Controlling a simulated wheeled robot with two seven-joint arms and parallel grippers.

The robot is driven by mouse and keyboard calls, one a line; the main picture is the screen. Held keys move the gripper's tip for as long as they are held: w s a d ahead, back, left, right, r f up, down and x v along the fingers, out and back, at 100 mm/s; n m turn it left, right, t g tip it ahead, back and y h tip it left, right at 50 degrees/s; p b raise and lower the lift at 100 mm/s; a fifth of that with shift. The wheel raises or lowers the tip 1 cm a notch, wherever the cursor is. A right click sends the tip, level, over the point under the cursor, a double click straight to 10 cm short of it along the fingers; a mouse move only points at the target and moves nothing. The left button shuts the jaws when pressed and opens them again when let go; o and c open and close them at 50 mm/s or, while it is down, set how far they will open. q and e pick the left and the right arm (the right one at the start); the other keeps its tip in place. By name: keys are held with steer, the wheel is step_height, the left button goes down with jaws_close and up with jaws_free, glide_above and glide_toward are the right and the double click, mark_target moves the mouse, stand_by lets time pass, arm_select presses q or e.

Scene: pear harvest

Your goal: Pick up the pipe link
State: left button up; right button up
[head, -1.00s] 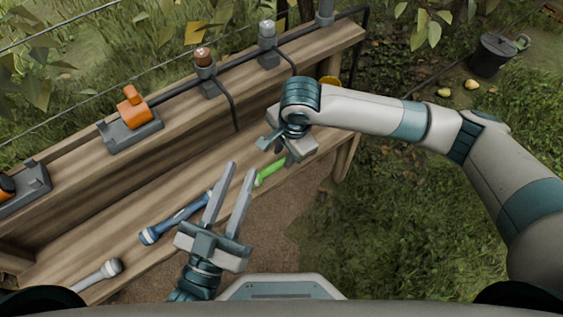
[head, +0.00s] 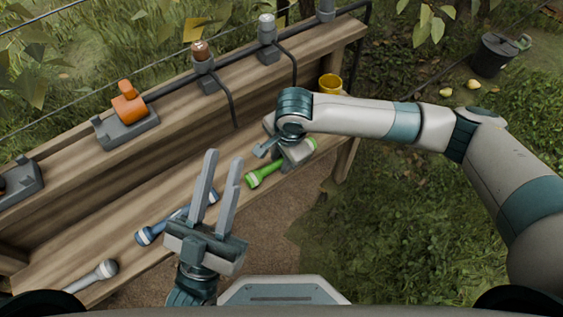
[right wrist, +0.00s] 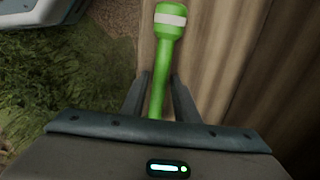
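The pipe links are short bars with thick banded ends on the lower bench shelf: a green one (head: 265,174), a blue one (head: 154,233) and a grey one (head: 105,270). My right gripper (head: 281,158) is down over the middle of the green pipe link, whose ends show on both sides. In the right wrist view the green link (right wrist: 168,45) runs between the two fingers (right wrist: 159,85), which look a little apart from it. My left gripper (head: 220,172) is open and empty, its fingers in front of the blue link's right part.
The wooden bench (head: 75,237) has an upper ledge with an orange-topped fixture (head: 127,105) and several grey posts along a dark pipe. A yellow cup (head: 330,84) stands at the right end. A dark bucket (head: 494,53) and pears (head: 473,84) are on the grass.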

stand_by(0.5)
jaws_close()
